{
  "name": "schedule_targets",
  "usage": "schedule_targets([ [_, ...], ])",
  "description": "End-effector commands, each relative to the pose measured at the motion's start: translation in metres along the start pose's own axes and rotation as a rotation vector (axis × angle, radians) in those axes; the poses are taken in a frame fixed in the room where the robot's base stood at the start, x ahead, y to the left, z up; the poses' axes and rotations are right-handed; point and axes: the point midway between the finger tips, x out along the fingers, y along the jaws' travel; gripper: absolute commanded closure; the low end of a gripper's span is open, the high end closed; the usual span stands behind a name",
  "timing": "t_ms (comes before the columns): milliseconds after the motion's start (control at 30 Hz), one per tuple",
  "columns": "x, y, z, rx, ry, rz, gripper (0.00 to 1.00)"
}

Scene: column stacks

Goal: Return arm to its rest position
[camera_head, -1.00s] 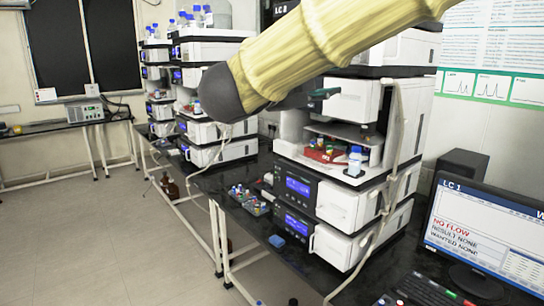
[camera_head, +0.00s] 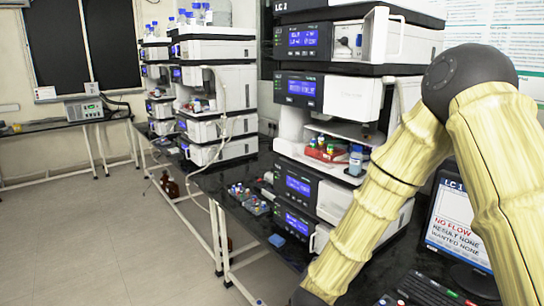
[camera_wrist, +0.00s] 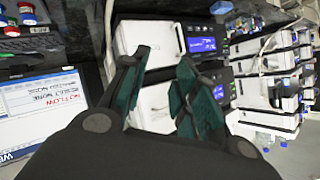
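My gripper (camera_wrist: 160,95) shows in the wrist view, with two dark fingers with green pads standing apart and nothing between them. It faces the white instrument stack from some distance. In the head view my arm is folded at the right, its elbow high and its forearm slanting down to the lower middle; the gripper is outside that view. The near stack LC 1 (camera_head: 345,95) stands behind the arm. Its sampler bay holds a red tray (camera_head: 326,153) with vials and a blue-capped bottle (camera_head: 356,160).
A monitor (camera_head: 455,225) reading NO FLOW stands at the right, partly behind my arm, with a keyboard (camera_head: 432,290) before it. A vial rack (camera_head: 248,200) and a blue block (camera_head: 276,240) lie on the dark bench. More stacks (camera_head: 215,90) stand farther back. The floor at left is clear.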

Motion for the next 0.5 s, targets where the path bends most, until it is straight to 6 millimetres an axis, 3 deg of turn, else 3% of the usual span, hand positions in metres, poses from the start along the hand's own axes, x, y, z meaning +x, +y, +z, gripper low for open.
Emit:
schedule_targets([
  [33, 0.002, 0.023, 0.024, -0.043, -0.053, 0.013, 0.71],
  [233, -0.005, 0.105, 0.105, -0.205, -0.260, 0.046, 0.71],
  [500, -0.049, 0.221, 0.199, -0.403, -0.561, 0.091, 0.71],
])
